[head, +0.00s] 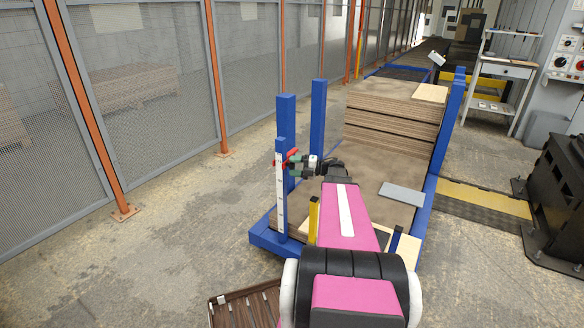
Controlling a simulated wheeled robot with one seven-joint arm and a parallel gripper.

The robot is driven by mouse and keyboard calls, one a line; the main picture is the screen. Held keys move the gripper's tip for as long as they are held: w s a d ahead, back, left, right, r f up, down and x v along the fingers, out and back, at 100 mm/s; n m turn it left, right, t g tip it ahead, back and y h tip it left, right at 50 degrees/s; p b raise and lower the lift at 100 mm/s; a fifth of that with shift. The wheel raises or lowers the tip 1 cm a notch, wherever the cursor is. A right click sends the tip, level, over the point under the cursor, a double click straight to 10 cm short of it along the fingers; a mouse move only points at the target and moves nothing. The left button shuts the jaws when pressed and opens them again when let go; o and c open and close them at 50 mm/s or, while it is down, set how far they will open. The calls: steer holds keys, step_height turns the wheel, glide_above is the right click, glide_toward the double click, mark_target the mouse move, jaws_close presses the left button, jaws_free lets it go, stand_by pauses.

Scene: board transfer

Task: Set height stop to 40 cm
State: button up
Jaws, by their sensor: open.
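The height stop appears as a small red piece (291,156) near the top of a white scale (280,190) on a blue post at the left of the blue cart. The scale's marks are too small to read. My gripper (300,164) is at the red piece, with its jaws open around or beside it; I cannot tell which. My pink arm (345,215) reaches forward from the bottom of the head view and hides part of the cart.
A stack of brown boards (392,120) lies at the cart's far end. A grey plate (401,193) lies on the deck at right. Blue uprights (319,125) stand behind my gripper. A mesh fence (150,90) runs along the left, with free floor before it. A dark machine (560,190) stands right.

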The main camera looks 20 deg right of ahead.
steer(key=shift+w+a, duration=0.25)
steer(key=shift+a, duration=0.25)
jaws_close()
steer(key=shift+f, duration=2.2)
jaws_free()
steer(key=shift+d, duration=0.1)
